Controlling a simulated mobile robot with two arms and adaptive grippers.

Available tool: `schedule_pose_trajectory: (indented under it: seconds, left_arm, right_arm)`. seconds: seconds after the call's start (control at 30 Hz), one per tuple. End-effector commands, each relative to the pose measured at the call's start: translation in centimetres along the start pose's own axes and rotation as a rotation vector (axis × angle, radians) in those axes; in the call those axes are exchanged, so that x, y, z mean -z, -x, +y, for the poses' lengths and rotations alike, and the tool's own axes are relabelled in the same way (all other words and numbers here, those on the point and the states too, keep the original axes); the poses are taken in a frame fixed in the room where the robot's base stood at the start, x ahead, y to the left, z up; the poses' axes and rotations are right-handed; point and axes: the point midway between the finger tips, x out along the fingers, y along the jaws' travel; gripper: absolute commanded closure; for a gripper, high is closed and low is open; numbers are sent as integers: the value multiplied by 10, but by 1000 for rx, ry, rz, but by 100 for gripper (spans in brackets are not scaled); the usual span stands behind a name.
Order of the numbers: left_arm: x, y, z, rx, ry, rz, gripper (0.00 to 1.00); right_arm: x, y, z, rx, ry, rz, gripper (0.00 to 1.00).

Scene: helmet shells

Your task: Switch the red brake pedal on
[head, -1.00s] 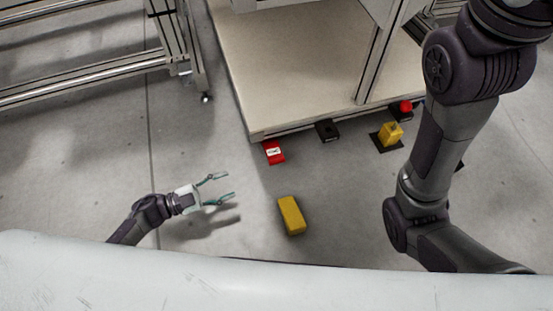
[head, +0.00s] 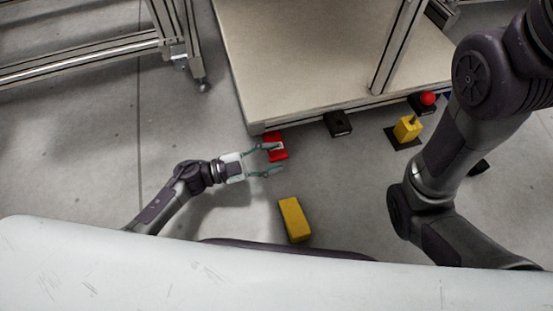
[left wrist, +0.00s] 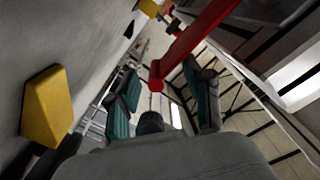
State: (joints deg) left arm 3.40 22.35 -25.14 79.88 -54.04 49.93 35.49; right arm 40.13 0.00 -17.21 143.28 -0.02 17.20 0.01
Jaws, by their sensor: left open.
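The red brake pedal (head: 277,148) sits on the floor by the front left corner of the beige platform in the head view. My left gripper (head: 272,159) is open, with its upper finger overlapping the pedal's left part in the picture; I cannot tell if it touches. In the left wrist view the red pedal (left wrist: 188,48) is close, running down between the teal fingers of the left gripper (left wrist: 165,90). My right arm shows at the right of the head view, but its gripper is out of the picture.
A yellow block (head: 294,219) lies on the floor below the pedal; it also shows in the left wrist view (left wrist: 47,106). A black pedal (head: 338,123), a yellow device (head: 407,128) and a red button (head: 428,98) stand along the platform edge (head: 330,104).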

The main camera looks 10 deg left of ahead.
Motion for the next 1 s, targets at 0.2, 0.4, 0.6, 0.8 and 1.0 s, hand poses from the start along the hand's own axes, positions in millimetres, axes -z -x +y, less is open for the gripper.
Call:
schedule_pose_trajectory:
  seconds: [0.2, 0.4, 0.6, 0.8, 1.0]
  left_arm:
    - [0, -15, 0, 0, -2, 1, 49]
    - [1, -16, -1, 0, 0, 0, 49]
    - [1, -16, -1, 0, 0, 0, 71]
    - [0, -16, 0, 0, 0, -1, 100]
    - [0, -15, 0, 0, 2, -2, 100]
  right_arm:
    - [3, 8, -2, 0, 0, 0, 60]
    - [3, 7, -2, 1, 0, 0, 60]
    - [3, 7, -2, 1, 0, 0, 60]
    - [3, 8, -2, 0, 0, 0, 60]
    - [2, 8, -2, 0, 0, 0, 60]
